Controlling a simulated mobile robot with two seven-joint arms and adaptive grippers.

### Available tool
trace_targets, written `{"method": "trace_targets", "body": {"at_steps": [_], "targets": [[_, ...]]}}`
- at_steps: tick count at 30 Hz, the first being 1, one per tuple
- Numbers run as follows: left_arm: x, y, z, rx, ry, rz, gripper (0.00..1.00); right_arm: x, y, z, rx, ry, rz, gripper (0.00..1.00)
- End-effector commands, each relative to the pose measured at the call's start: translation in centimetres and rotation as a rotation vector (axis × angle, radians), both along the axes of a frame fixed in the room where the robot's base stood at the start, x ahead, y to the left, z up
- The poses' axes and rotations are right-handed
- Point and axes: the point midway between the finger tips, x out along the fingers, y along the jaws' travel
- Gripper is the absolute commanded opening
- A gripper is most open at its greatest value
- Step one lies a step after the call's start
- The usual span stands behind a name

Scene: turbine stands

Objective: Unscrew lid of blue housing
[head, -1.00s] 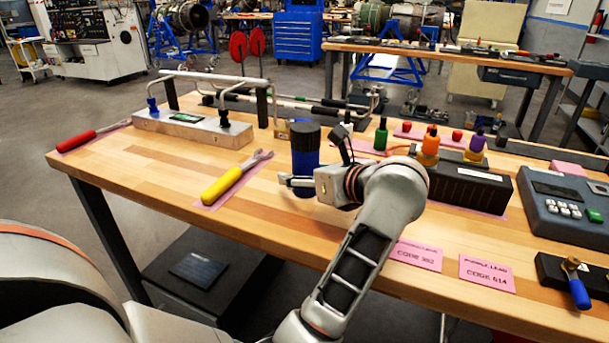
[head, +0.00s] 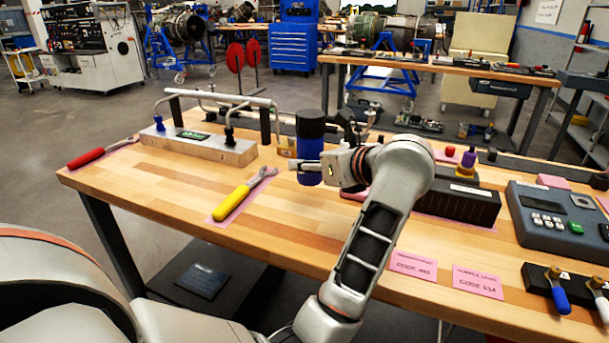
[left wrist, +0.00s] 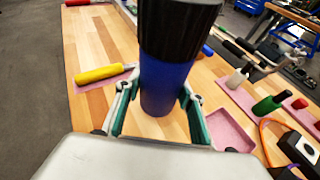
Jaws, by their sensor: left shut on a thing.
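The blue housing (head: 310,160) stands upright in the grasp of my left gripper (head: 318,168), with its ribbed black lid (head: 310,122) on top. In the left wrist view the housing (left wrist: 165,85) is between the two green-padded fingers, which press its sides below the black lid (left wrist: 178,25). The housing appears to be held a little above the wooden table (head: 150,180). Its far side is hidden. My right gripper is not in view.
A metal block with pipes (head: 200,145) stands behind. A black box (head: 465,203), a keypad device (head: 550,215) and labelled pink cards (head: 478,282) lie to the right.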

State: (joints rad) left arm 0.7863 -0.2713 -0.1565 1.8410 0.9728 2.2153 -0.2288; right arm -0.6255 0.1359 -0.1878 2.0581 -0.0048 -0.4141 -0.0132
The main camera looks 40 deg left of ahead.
Motion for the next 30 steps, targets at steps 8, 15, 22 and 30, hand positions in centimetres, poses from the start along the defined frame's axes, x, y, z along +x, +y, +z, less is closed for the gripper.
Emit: {"method": "trace_targets", "body": {"at_steps": [8,15,22,30], "targets": [[-0.01,0.02,2.58,0.003,-0.002,0.000,0.02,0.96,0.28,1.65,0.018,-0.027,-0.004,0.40],[0.00,0.03,2.40,0.003,0.000,0.000,0.02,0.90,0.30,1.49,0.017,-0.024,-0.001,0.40],[0.00,0.03,2.42,0.003,0.000,0.000,0.00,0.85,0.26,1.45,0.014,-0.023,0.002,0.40],[-0.01,0.03,2.44,0.004,-0.001,0.001,0.00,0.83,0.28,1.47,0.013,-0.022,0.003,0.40]]}}
